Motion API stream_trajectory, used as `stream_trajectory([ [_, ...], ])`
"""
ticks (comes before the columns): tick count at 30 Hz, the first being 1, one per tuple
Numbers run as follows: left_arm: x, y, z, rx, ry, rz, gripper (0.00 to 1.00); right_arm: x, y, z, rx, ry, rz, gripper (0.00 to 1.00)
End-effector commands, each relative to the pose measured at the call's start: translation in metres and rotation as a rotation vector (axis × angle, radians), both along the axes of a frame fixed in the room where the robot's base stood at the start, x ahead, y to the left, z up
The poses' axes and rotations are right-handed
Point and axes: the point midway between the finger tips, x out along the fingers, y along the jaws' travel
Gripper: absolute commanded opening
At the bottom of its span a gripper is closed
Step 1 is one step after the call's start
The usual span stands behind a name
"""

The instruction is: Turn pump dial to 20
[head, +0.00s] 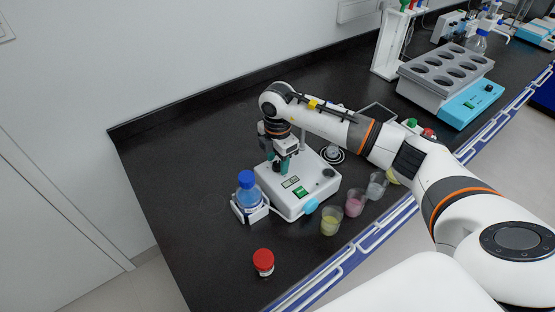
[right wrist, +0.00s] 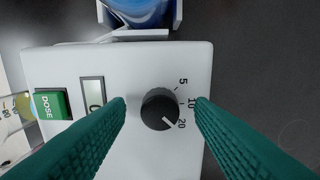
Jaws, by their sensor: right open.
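The pump is a white box (head: 279,200) on the black bench in the head view; its white top also shows in the right wrist view (right wrist: 60,65). Its black round dial (right wrist: 160,109) has labels 5, 10 and 20 on its right side. The dial's white pointer line faces lower right, close to the 20 label and slightly below it. My right gripper (right wrist: 160,112) is open, with one teal finger on each side of the dial and visible gaps to it. In the head view the right gripper (head: 283,164) points down over the pump and hides the dial. My left gripper is not in view.
The pump has a green DOSE button (right wrist: 52,104) and a small display (right wrist: 93,92). A blue-capped bottle (head: 247,190) stands in a holder at its left. Small cups (head: 331,221) and a red-lidded jar (head: 263,262) stand near the front edge. The bench's left part is clear.

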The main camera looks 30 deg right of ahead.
Motion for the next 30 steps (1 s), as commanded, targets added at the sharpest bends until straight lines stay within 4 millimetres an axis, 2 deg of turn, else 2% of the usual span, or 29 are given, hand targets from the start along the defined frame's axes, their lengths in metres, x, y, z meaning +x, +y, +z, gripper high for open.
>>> stream_trajectory([
  [5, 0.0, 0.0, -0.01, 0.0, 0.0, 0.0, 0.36, 0.002, 0.0, 0.026, 0.001, -0.008, 0.0, 0.49],
  [12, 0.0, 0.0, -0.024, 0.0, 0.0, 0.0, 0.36, 0.002, 0.0, 0.078, 0.001, -0.008, 0.0, 0.49],
  [18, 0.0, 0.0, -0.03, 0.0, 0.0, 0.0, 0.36, 0.001, 0.0, 0.107, 0.001, -0.005, -0.001, 0.49],
  [23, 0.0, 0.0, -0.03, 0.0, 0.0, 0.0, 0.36, 0.001, 0.0, 0.116, 0.0, -0.003, -0.001, 0.49],
  [30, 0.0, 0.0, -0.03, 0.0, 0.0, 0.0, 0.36, 0.0, 0.0, 0.117, 0.0, -0.002, -0.001, 0.49],
])
